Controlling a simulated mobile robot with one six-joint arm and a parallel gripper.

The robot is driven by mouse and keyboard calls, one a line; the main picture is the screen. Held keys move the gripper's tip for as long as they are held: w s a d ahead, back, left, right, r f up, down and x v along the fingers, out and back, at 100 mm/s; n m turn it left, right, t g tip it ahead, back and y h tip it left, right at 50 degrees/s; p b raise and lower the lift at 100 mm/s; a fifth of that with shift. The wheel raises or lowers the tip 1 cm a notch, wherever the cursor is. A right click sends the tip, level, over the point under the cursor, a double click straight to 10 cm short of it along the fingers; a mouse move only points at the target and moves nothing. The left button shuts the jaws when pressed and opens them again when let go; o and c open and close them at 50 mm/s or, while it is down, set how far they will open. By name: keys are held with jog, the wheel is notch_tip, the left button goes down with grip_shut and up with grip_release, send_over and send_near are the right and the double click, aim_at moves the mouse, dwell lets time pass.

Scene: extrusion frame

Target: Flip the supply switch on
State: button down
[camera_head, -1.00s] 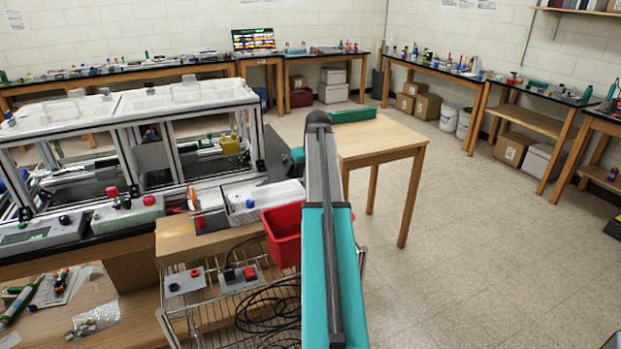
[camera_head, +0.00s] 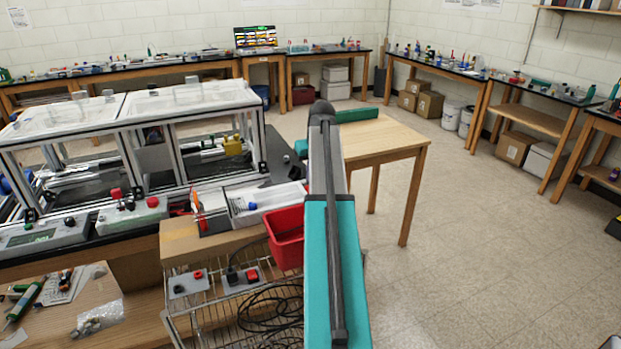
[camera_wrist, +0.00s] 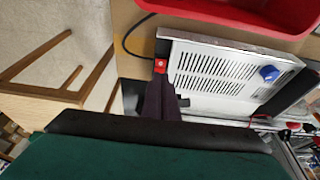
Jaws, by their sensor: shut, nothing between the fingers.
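The supply is a white vented box (camera_wrist: 225,75) with a blue knob (camera_wrist: 269,74). Its red switch (camera_wrist: 160,66) sits at the left end of the box in the wrist view. My gripper (camera_wrist: 159,84) is shut and empty, with its dark fingertips right at the switch. They look close to it or touching; I cannot tell which. The switch's on or off position is not clear.
A red bin (camera_head: 285,240) stands in front of the supply, and its rim (camera_wrist: 240,22) shows in the wrist view. A black cable runs to the switch end. A framed machine (camera_head: 130,140) is on the left, a wooden table (camera_head: 385,140) on the right.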

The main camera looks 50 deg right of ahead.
jog(key=b+v, duration=0.2)
jog(key=v, duration=0.7)
jog(key=shift+s+a, duration=0.2)
jog(key=shift+s, duration=0.25)
jog(key=shift+w+r, duration=0.1)
jog(key=shift+w+d+r+t+p, duration=0.1)
jog(key=shift+w+d+t+p, duration=0.15)
jog(key=shift+w+t+p, duration=0.3)
jog(key=shift+s, duration=0.1)
jog(key=shift+p+x, duration=1.7)
jog(key=shift+x, duration=3.65)
jog(key=shift+s+d+p+x, duration=0.15)
jog(key=shift+p+x, duration=0.1)
jog(key=shift+x, duration=0.55)
jog(key=shift+s+d+p+x, duration=0.15)
jog(key=shift+p+x, duration=0.1)
jog(key=shift+x, duration=0.55)
jog(key=shift+a, duration=0.1)
